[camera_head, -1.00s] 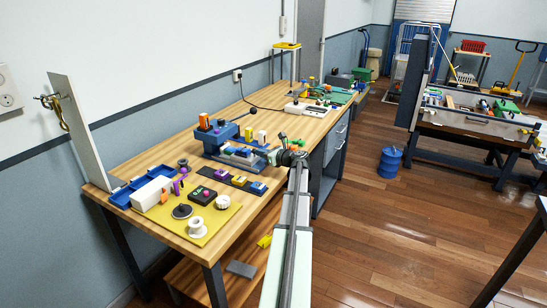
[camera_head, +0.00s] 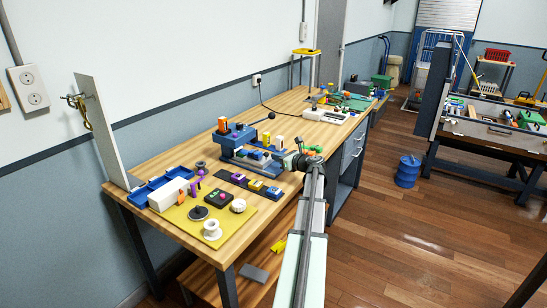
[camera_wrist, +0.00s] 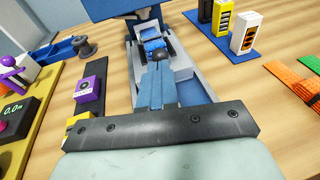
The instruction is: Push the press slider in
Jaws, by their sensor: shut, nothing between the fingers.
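The press (camera_head: 237,136) is a blue block-like machine on the wooden workbench, with an orange piece on top and a black-knobbed lever. Its slider, a pale base carrying a blue block (camera_wrist: 152,46), lies under the press head at the top middle of the wrist view. A dark round knob (camera_wrist: 158,55) shows at its near end. My gripper (camera_wrist: 156,66) is shut and empty, its blue-grey fingers pointing along the slider towards the knob. The tips are at or very near the knob; I cannot tell whether they touch. In the head view my gripper (camera_head: 288,160) is right of the press.
A dark strip with coloured blocks (camera_head: 247,184) and a yellow mat (camera_head: 190,222) with parts lie left and in front of the press. Yellow and white blocks (camera_wrist: 245,33) stand on a blue strip right of the slider. Orange and green pieces (camera_wrist: 294,80) lie farther right.

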